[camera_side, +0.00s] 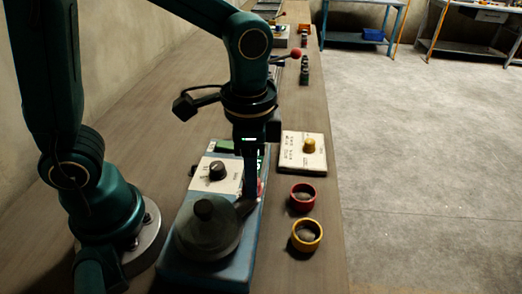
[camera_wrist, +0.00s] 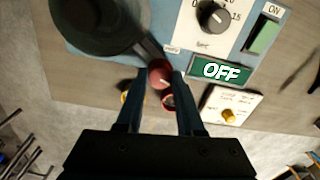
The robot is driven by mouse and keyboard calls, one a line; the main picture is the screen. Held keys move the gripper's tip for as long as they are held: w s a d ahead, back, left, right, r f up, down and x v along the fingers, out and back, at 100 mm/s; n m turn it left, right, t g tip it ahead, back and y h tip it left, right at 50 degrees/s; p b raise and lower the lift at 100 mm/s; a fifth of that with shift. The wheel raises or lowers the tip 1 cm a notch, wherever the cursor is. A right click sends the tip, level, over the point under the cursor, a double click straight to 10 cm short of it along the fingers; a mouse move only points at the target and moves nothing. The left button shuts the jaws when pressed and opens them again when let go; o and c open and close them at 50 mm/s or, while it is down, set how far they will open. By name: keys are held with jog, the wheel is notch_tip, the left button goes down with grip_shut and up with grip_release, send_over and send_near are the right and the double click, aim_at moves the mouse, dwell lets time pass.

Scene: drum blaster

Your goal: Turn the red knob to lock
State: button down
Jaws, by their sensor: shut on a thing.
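In the side view my gripper (camera_side: 257,188) reaches down at the machine's right side, and only a little red of the knob (camera_side: 260,188) shows past the fingers. The fingers hide much of the knob there. The knob's pale mark shows in the wrist view.
The machine has a black dial (camera_side: 217,170), a green switch (camera_wrist: 264,37) and a green sign reading OFF (camera_wrist: 222,71). A white box with a yellow knob (camera_side: 309,145), a red bowl (camera_side: 304,196) and a yellow bowl (camera_side: 307,236) stand close by on the right of the bench.

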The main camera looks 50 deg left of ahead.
jog(key=c, duration=0.5)
grip_release()
jog(key=shift+r, duration=2.55)
jog(key=shift+r, duration=0.1)
jog(key=s+a+n+t, duration=0.1)
jog(key=a+n, duration=0.1)
jog(key=s+a+r+n+t, duration=0.1)
jog(key=s+a+n+t, duration=0.1)
jog(key=n, duration=0.1)
jog(key=s+a+n+t, duration=0.1)
jog(key=s+n+t, duration=0.1)
jog(key=shift+s+a+r, duration=0.15)
jog(key=shift+s+a, duration=0.1)
jog(key=shift+a, duration=0.15)
